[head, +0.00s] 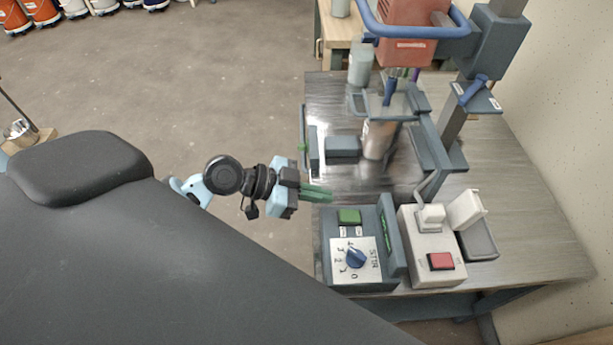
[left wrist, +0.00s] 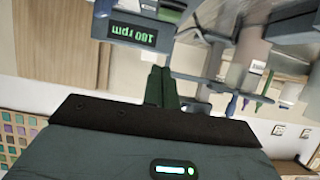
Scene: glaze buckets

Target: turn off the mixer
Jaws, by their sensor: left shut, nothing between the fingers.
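The mixer's reddish motor head (head: 408,38) stands at the top right on a grey column, with a blue ring around it. Below it, a shaft goes down to a metal can (head: 378,137). The control box (head: 360,285) stands at the table's near left, with a green button (head: 349,216) and a blue knob (head: 356,258) on a numbered dial; the knob's setting is unclear. Its display (left wrist: 134,33) reads 180 rpm, upside down, in the left wrist view. My left gripper (head: 328,194) is shut and empty, just beyond the control box. My right gripper is out of view.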

